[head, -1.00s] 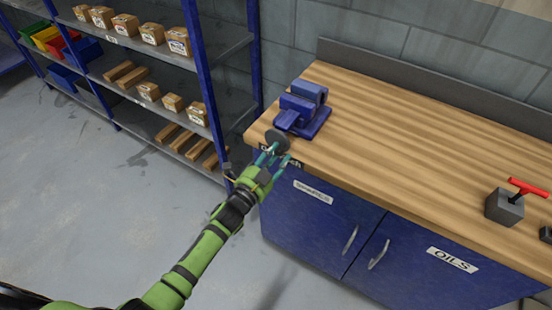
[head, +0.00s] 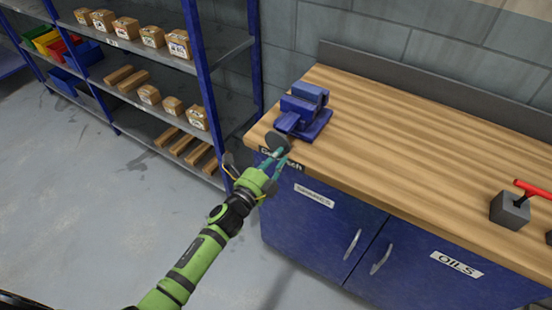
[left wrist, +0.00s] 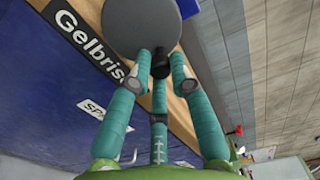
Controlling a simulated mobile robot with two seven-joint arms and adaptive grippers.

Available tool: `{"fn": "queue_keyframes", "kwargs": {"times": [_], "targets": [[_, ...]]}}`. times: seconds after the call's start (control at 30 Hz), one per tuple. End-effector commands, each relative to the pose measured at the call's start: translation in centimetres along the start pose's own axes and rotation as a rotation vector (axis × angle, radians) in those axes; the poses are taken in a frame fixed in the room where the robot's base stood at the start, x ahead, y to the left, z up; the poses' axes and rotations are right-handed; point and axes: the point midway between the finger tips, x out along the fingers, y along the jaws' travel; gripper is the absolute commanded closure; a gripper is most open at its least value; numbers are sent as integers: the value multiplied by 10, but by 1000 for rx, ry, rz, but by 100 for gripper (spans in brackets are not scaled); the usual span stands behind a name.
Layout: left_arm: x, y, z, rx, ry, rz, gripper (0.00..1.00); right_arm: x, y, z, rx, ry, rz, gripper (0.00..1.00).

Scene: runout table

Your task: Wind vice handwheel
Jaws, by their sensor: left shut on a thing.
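The blue vice (head: 303,112) stands at the left end of the wooden bench top. Its round grey handwheel (head: 277,140) faces the bench's front left corner; the wheel's flat disc (left wrist: 142,25) fills the top of the left wrist view. A short dark handle (left wrist: 160,64) sticks out from the disc towards my gripper. My left gripper (head: 275,161) is at the handwheel, just off the bench's front edge. Its teal fingers are shut on the handle. The fingers hide part of the handle. My right gripper is in neither view.
A grey block with a red handle (head: 510,208) stands at the right. A blue-posted shelf (head: 165,70) with boxes stands left, close to my gripper.

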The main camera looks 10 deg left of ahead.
Motion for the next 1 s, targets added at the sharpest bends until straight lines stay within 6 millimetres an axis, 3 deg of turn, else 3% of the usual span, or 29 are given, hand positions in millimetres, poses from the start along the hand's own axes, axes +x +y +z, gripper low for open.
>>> {"fn": "queue_keyframes", "kwargs": {"times": [0.23,0.57,0.8,1.0], "targets": [[0,-10,3,-258,0,0,100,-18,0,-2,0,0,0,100],[0,-10,3,-300,0,-2,100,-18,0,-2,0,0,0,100],[0,-18,8,-550,1,-1,100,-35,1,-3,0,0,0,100],[1,-16,8,-594,1,-2,100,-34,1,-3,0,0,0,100]]}}
